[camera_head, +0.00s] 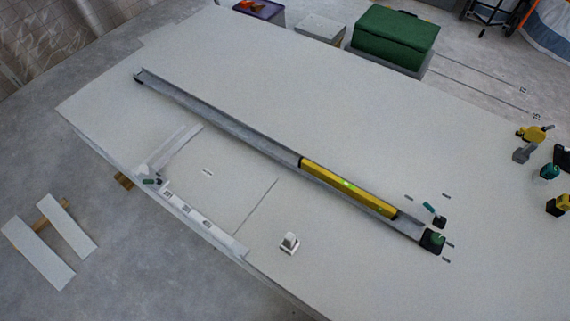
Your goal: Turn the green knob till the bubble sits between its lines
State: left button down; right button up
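The green knob (437,238) sits on a small black block at the near right end of a long grey metal channel (230,118). The channel runs diagonally across the white panel. A yellow spirit level (375,198) lies along the right part of the channel. Its vial shows as a bright green spot (347,184) near the level's middle; the bubble and its lines are too small to make out. Neither of my grippers is in view, and nothing covers the knob or the level.
The white panel (340,120) is mostly clear. A small white fitting (289,243) stands near its front edge. A small black piece (439,222) is beside the knob. Yellow and teal tools (534,133) stand at the right. A green case (396,35) is beyond the far edge.

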aim_at(437, 238)
jog(key=u, duration=0.05)
jog(key=k, duration=0.5)
jog(key=u, duration=1.5)
jog(key=i, duration=1.15)
jog(key=z, duration=2.1)
jog(key=i, duration=0.5)
jog(key=u, duration=0.05)
jog(key=k, duration=0.7)
